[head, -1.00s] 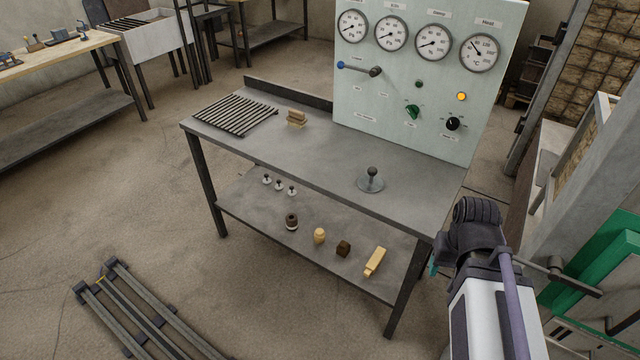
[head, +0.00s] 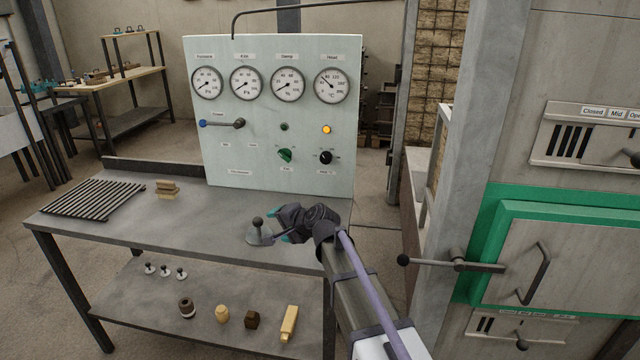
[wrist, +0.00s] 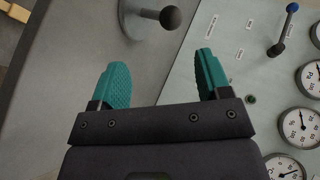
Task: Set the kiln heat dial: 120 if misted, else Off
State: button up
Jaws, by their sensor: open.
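A pale green control panel (head: 220,160) stands at the back of the workbench. A black dial (head: 326,157) sits at its lower right, below a lit amber lamp (head: 326,129); its markings are too small to read. A green knob (head: 285,155) is left of it. Above is the gauge labelled Heat (head: 331,86). My gripper (head: 279,226) is over the bench in front of the panel, below and left of the black dial and apart from it. In the wrist view its teal fingers (wrist: 163,66) are apart and empty. I cannot tell whether anything is misted.
A ball-topped lever on a round base (head: 258,232) stands on the bench beside my gripper and shows in the wrist view (wrist: 170,17). A blue-ended lever (head: 222,123) sticks out of the panel. A green-framed door (head: 510,250) with protruding handles is at right.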

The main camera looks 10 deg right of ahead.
jog(key=w+r+m+t+b, duration=0.1)
jog(key=w+r+m+t, duration=0.3)
jog(key=w+m, duration=0.45)
jog(key=m+t+h, duration=0.4)
jog(key=m+h, duration=1)
jog(key=m, duration=0.9)
send_near(325, 160)
jog(key=x, duration=0.9)
jog(key=shift+w+d, duration=0.15)
jog(key=shift+w, duration=0.1)
jog(key=shift+s, duration=0.1)
jog(key=c, duration=0.9)
